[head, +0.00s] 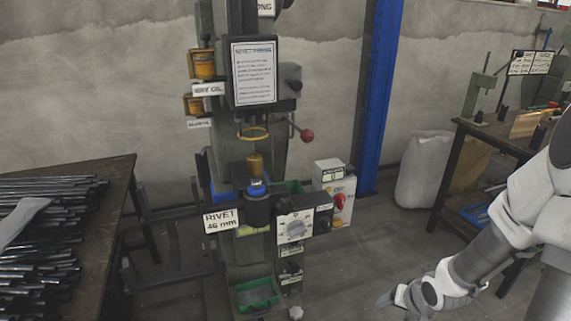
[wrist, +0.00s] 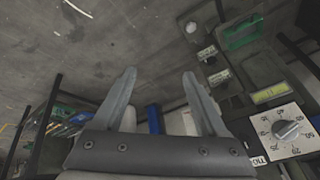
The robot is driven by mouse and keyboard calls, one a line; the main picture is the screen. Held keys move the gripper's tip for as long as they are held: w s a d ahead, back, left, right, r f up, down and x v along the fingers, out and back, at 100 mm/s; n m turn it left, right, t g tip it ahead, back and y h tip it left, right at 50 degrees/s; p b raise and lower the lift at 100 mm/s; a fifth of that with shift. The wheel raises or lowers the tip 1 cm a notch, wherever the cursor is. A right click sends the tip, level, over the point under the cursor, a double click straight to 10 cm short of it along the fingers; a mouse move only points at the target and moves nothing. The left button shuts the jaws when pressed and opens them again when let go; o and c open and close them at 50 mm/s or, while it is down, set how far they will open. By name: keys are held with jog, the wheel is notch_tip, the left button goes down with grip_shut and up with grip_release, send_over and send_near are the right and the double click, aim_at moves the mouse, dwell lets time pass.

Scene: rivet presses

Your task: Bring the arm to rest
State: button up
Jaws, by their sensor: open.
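My gripper (wrist: 159,73) is open and empty in the wrist view, its two grey fingers spread apart with bare floor beyond their tips. In the head view my white and grey arm comes in from the right edge. My gripper (head: 384,300) hangs low there, in front of and to the right of the rivet press (head: 262,165), apart from it. The fingers are small and hard to make out in that view.
The press has a dial panel (head: 295,227), seen also in the wrist view (wrist: 284,130), a red-knobbed lever (head: 307,135) and a green tray (head: 258,294). A table of dark rods (head: 127,172) stands left, a workbench (head: 487,133) right.

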notch_tip(320, 180, up, 16)
jog(key=s+h, duration=0.2)
jog(key=h, duration=0.1)
jog(key=s+a+r+n+y+p, duration=0.1)
jog(key=s+a+r+n+y, duration=0.25)
jog(key=s+a+r, duration=0.9)
notch_tip(320, 180, up, 17)
jog(key=p, duration=1.7)
jog(key=shift+f+n+h, duration=0.2)
jog(key=shift+n+h, duration=0.25)
jog(key=shift+s+a+p, duration=0.1)
jog(key=shift+p, duration=0.2)
jog(key=c, duration=0.4)
